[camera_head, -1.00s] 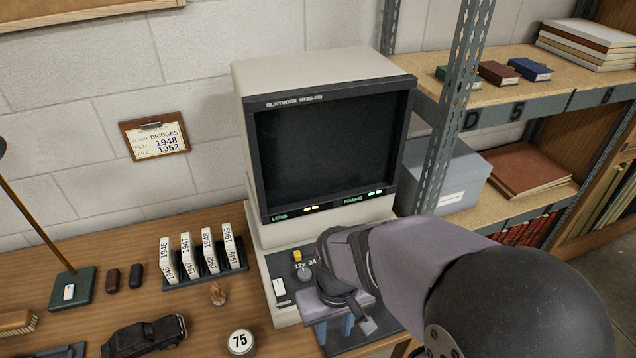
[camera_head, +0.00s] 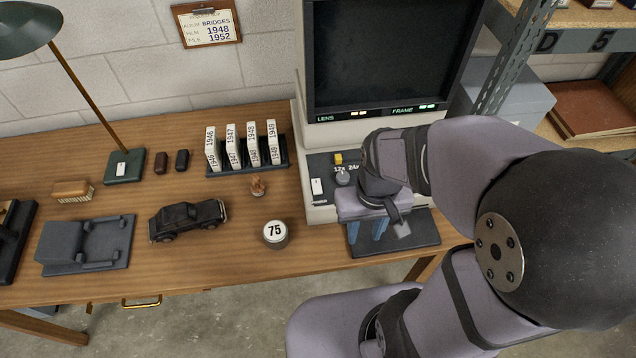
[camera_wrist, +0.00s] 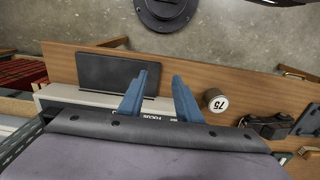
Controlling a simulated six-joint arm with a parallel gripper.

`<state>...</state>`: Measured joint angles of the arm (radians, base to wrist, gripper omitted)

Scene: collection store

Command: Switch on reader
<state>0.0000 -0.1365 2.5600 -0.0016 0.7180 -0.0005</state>
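The reader (camera_head: 318,170) stands at the desk's right end, with a dark screen (camera_head: 385,55) above a light base. Small amber and green marks show below the screen. A white rocker switch (camera_head: 318,187), a yellow button (camera_head: 338,158) and a grey knob (camera_head: 342,178) sit on the base's front panel. I cannot tell the switch's position. My gripper (camera_head: 367,232) points down in front of the panel, right of the switch, over a dark flat plate (camera_head: 415,233). In the wrist view the blue fingers (camera_wrist: 160,97) are apart with nothing between them; the switch is hidden there.
A round "75" tin (camera_head: 275,233), a dark toy car (camera_head: 188,220) and a rack of dated film boxes (camera_head: 245,170) stand left of the reader. A lamp (camera_head: 124,165) is further left. A metal shelf post (camera_head: 510,70) rises close behind my arm at right.

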